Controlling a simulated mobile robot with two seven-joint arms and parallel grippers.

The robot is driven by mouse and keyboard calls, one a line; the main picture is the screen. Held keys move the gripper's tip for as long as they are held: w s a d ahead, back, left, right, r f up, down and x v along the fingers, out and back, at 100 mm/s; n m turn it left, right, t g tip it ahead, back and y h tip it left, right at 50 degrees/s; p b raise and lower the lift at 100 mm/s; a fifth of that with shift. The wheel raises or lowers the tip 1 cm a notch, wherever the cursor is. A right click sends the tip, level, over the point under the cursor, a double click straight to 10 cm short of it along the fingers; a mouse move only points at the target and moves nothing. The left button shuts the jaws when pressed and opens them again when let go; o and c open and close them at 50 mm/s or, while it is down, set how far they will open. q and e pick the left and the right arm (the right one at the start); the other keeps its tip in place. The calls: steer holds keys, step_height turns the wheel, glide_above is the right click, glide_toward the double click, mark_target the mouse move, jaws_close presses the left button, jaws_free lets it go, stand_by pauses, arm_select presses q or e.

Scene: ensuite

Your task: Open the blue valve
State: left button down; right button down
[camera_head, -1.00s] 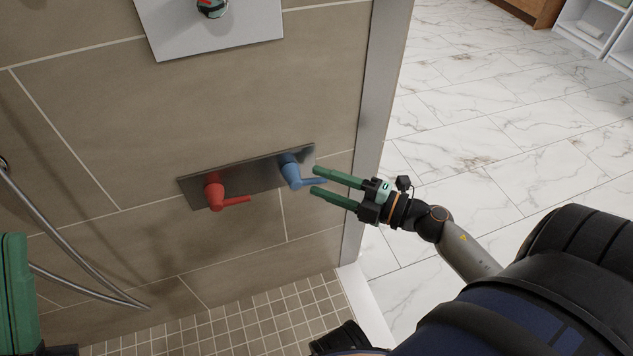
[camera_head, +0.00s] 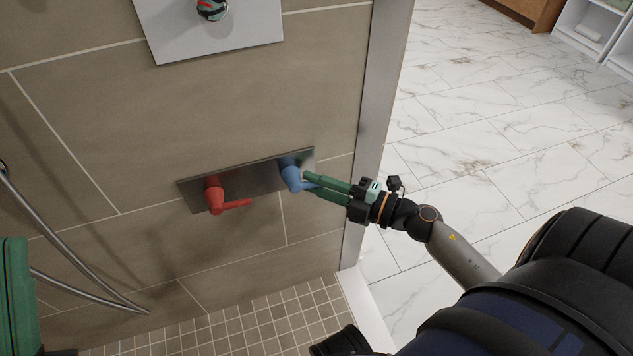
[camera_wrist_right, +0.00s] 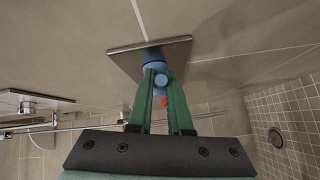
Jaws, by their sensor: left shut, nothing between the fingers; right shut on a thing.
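The blue valve (camera_head: 291,177) is on the right end of a metal plate (camera_head: 250,180) on the tiled shower wall. Its lever points right in the head view. My right gripper (camera_head: 311,183) is shut on that lever, coming from the right. In the right wrist view the blue valve (camera_wrist_right: 157,68) shows between and beyond the green fingers (camera_wrist_right: 161,92). My left gripper (camera_head: 16,295) shows only in part as a green shape at the left edge. Its fingertips are not clearly visible.
A red valve (camera_head: 215,195) sits left of the blue one on the same plate, lever pointing right. A larger plate with a knob (camera_head: 212,9) is above. A metal hose (camera_head: 75,273) hangs at left. The wall's metal edge (camera_head: 375,130) stands close to my right gripper.

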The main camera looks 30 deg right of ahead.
stand_by(0.3)
steer(key=r+n+h+p, duration=0.1)
steer(key=p, duration=0.5)
steer(key=shift+r+g, duration=0.1)
steer(key=shift+g, duration=0.3)
steer(key=shift+p, duration=0.5)
arm_select(q)
step_height(320, 180, up, 8)
steer(key=shift+a+f+m, duration=0.25)
steer(key=shift+a+m, duration=0.05)
steer(key=shift+a, duration=0.1)
arm_select(e)
steer(key=shift+f, duration=0.2)
arm_select(q)
steer(key=shift+s, duration=0.1)
steer(key=shift+f, duration=0.1)
arm_select(e)
steer(key=c, duration=0.8)
jaws_free()
steer(key=shift+c, duration=0.2)
arm_select(q)
steer(key=shift+r+t+p, duration=0.4)
steer(key=shift+r+p, duration=0.5)
steer(key=shift+r, duration=0.05)
arm_select(e)
steer(key=v, duration=1.2)
steer(key=shift+s+d+r, duration=0.15)
steer(key=shift+s+d, duration=0.05)
